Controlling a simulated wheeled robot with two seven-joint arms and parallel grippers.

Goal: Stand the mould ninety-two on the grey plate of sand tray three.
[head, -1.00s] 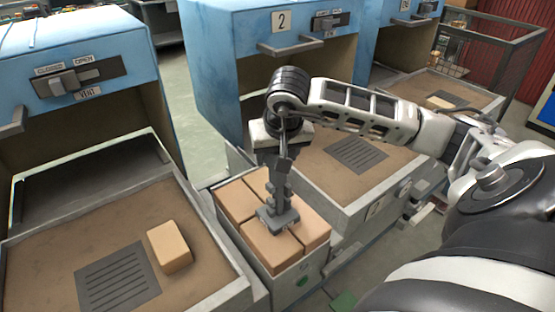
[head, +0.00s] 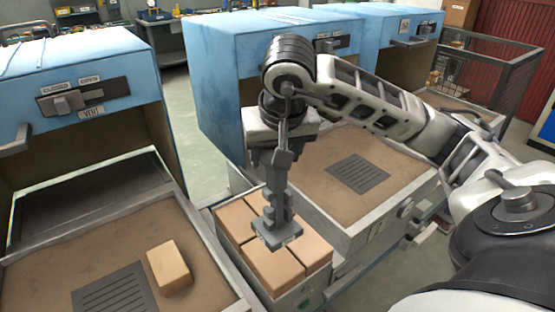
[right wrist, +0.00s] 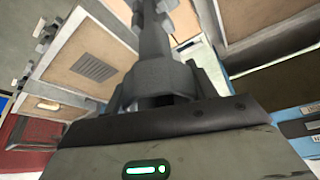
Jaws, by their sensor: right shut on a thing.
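My right gripper (head: 284,150) points down and is shut on the upper part of a dark grey stepped mould, mould ninety-two (head: 277,205). The mould hangs upright, its flat foot over a crate of tan blocks. In the right wrist view the mould (right wrist: 155,40) runs up and away from my fingers. No number on it is readable. At the far right, behind my arm, a sliver of another sand tray (head: 455,100) shows, probably tray three; its grey plate is hidden in the head view. My left gripper is out of view.
The crate (head: 248,262) stands between the left sand tray (head: 50,245), with a grey plate (head: 115,290) and a tan block (head: 169,267), and the middle tray (head: 320,160), whose slotted plate (head: 358,173) is bare. Blue furnaces stand behind. A wire cage (head: 485,70) is at far right.

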